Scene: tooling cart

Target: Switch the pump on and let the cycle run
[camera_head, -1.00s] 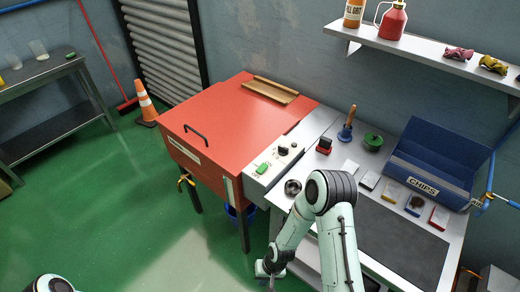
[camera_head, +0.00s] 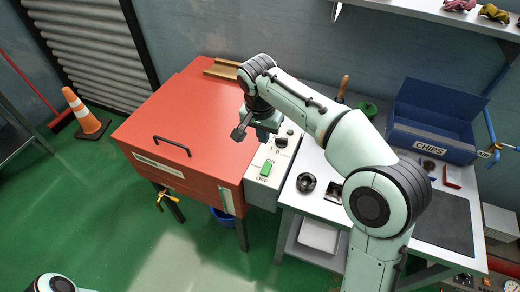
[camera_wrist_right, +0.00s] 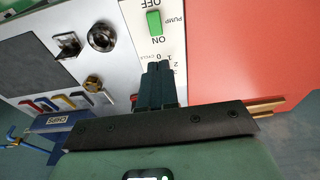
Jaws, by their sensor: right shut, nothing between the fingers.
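The pump switch (camera_head: 266,168) is a green rocker on a pale panel beside the red cabinet, between the printed words ON and OFF. It also shows in the wrist view (camera_wrist_right: 153,22), with nothing touching it. I cannot tell which way it is tipped. A dark cycle dial (camera_head: 281,142) sits farther back on the panel; in the wrist view it is hidden behind the fingers, with only its printed numbers showing. My right gripper (camera_head: 265,137) is shut and empty, above the panel near the dial. Its fingers show together in the wrist view (camera_wrist_right: 158,70). My left gripper is out of view.
The red cabinet (camera_head: 190,115) with a black handle fills the left of the panel. A worktop right of it holds a dark round cup (camera_head: 306,182) and a blue CHIPS bin (camera_head: 436,110). My right arm crosses above the worktop and hides part of it.

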